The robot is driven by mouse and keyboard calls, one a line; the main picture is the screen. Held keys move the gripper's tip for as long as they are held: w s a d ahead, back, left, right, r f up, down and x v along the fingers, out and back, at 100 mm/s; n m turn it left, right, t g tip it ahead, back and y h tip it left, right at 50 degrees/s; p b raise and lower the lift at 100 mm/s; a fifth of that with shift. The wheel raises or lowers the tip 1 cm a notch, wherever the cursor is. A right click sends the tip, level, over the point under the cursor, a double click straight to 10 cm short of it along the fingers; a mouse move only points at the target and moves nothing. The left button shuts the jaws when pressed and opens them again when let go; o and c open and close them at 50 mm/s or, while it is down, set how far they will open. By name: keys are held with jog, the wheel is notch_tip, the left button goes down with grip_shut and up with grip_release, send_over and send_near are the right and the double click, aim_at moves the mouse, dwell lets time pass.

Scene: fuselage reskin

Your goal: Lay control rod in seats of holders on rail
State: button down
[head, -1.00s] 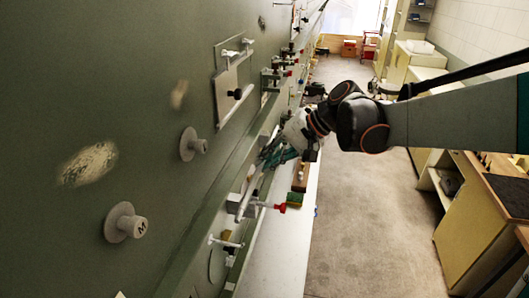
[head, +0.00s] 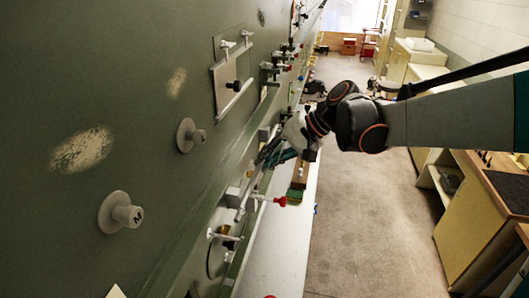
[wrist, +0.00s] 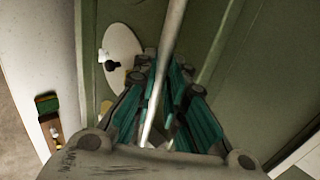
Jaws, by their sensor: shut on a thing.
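The control rod (wrist: 174,25) is a long pale grey bar. In the wrist view it runs from the top edge down between the teal fingers of my gripper (wrist: 165,75), which is shut on it. In the head view my gripper (head: 268,153) is close beside the green wall, above the bench edge. A holder with a red knob (head: 279,201) sticks out from the wall below it. More holders with red knobs (head: 279,68) stand farther along. The green rail (head: 205,212) runs lengthwise along the wall. Whether the rod touches any seat cannot be told.
A narrow white bench (head: 277,245) runs below the wall, with a green and yellow block (head: 294,196) on it. Grey knobs (head: 122,213) and a framed panel (head: 232,90) project from the wall.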

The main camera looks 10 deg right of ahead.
jog(key=shift+f, duration=0.1)
jog(key=c, duration=1.6)
grip_release()
jog(key=shift+o, duration=0.2)
jog(key=shift+d, duration=0.1)
